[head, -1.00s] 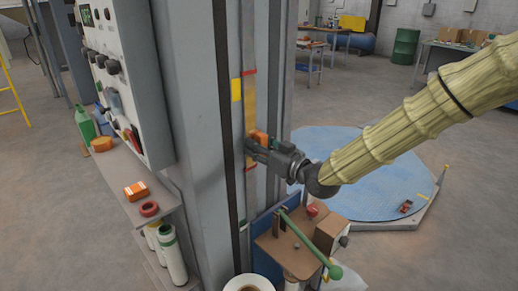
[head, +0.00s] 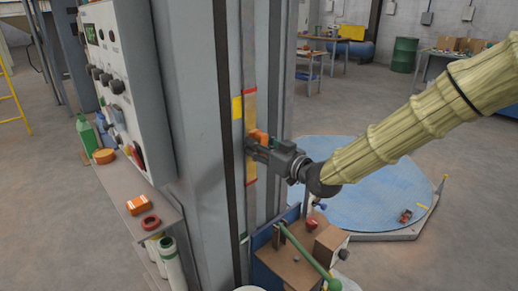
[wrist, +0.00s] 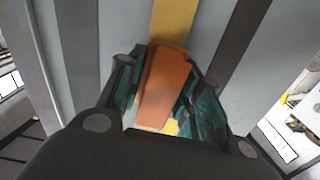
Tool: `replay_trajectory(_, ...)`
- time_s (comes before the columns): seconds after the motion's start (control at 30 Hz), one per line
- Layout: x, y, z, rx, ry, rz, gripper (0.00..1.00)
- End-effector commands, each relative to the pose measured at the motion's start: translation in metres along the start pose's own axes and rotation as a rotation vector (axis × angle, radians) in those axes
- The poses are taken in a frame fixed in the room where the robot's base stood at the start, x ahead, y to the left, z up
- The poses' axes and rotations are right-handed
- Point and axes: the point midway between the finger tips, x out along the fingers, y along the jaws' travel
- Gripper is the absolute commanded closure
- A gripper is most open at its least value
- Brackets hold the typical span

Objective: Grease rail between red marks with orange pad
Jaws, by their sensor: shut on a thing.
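The rail (head: 250,112) is a narrow vertical strip on the grey column, tan-yellow between an upper red mark (head: 250,92) and a lower red mark (head: 251,181). My gripper (head: 255,142) is at the rail about midway between the marks. It is shut on the orange pad (head: 259,135), which also shows between the fingers in the wrist view (wrist: 165,85). The pad's far end is at the yellow strip (wrist: 173,22) there; whether it touches cannot be told for sure. The fingers hide part of the rail.
A control box (head: 120,85) and a shelf (head: 128,205) with bottles and an orange box are on the left. A brown bench (head: 290,268) with a green-handled tool stands below my gripper. A blue round platform (head: 375,195) lies behind at right.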

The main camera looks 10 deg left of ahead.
Motion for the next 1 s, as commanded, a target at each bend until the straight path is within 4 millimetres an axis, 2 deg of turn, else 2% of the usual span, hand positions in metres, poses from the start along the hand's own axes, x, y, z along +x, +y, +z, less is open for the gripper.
replay_trajectory(1.0,0.0,-0.004,-0.049,0.001,0.0,0.0,0.84)
